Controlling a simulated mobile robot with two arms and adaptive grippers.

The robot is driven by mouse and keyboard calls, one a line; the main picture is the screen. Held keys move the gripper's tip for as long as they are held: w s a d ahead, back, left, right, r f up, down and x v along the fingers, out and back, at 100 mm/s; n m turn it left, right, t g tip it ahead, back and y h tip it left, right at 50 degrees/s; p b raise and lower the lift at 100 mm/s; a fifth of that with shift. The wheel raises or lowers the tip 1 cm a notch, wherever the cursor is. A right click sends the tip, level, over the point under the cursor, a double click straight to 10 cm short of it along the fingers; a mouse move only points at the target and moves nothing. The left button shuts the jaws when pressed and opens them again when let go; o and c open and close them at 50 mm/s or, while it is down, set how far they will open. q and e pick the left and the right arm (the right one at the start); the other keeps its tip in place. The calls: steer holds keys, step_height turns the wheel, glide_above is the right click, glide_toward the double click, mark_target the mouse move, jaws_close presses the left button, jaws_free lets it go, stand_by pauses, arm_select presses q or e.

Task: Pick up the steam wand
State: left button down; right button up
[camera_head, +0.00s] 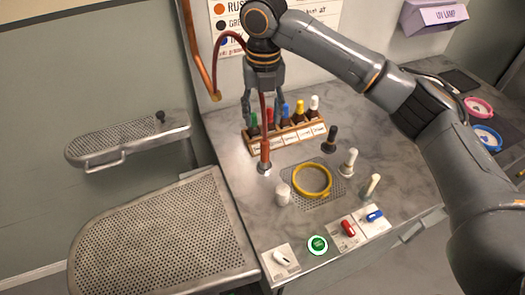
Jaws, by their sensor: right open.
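The steam wand (265,153) is a slim copper-coloured rod with a pale metal tip. It hangs upright over the grey worktop, in front of the bottle rack. A dark red hose (220,42) arcs from a copper pipe on the wall and passes behind my right wrist. My right gripper (263,116) points down just above the wand, its fingers apart on either side of the upper part. I cannot tell whether a finger touches it. My left gripper is not in view.
A wooden rack (290,137) of coloured-cap bottles stands close behind the wand. A yellow ring (312,180) lies on a perforated plate, with several small posts around it. Switches and a green button (317,245) line the front edge. Perforated boards (160,245) are at left.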

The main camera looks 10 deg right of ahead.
mark_target(265, 147)
steer(key=f, duration=0.2)
steer(key=f+p, duration=0.1)
steer(key=f, duration=0.4)
steer(key=shift+w+d, duration=0.25)
steer(key=shift+d, duration=0.15)
steer(key=f+p, duration=0.1)
steer(key=f, duration=0.1)
steer(key=f+p, duration=0.1)
steer(key=f, duration=0.1)
steer(key=shift+w+f, duration=0.2)
steer(key=shift+f, duration=0.5)
steer(key=shift+c, duration=0.2)
jaws_close()
